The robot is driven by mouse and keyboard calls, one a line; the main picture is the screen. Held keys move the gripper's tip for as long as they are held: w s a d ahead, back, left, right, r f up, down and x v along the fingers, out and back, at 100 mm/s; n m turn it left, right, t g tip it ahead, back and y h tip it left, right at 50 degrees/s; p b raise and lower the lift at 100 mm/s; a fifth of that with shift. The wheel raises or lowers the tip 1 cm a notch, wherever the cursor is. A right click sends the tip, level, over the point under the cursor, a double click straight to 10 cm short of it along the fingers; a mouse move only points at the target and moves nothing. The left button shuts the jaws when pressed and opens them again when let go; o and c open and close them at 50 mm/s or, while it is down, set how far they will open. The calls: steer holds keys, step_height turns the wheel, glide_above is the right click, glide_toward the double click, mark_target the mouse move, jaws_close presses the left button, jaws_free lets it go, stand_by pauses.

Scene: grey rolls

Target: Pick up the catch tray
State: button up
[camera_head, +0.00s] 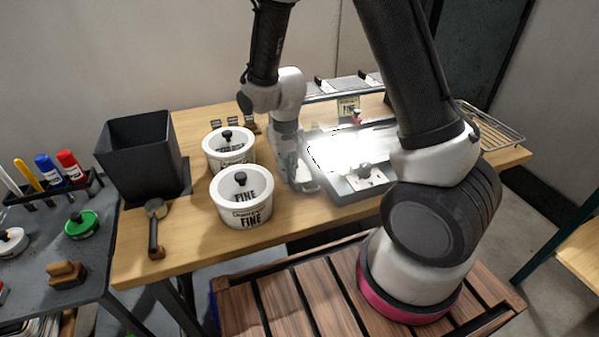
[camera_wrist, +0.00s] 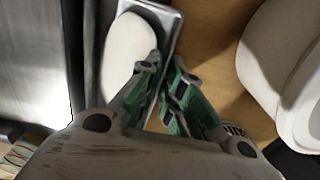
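A small narrow metal tray with a pale oval inside, which I take for the catch tray, shows in the wrist view (camera_wrist: 174,22). In the head view only a bit of its near end (camera_head: 311,187) shows, beside my gripper (camera_head: 297,180). In the wrist view my gripper (camera_wrist: 166,66) has its green-padded fingers apart, one on each side of the tray's right wall as seen from above. I cannot tell whether either finger touches the wall. The tray's near part is hidden behind my fingers.
Two white lidded tubs (camera_head: 241,212) (camera_head: 222,160) stand close left of my gripper. A large, brightly lit metal unit (camera_head: 345,187) lies to its right. A black bin (camera_head: 140,150) and a dark-handled tool (camera_head: 154,235) are farther left on the wooden table. A wire rack (camera_head: 492,125) sits at the right end.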

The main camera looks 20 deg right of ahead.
jaws_close()
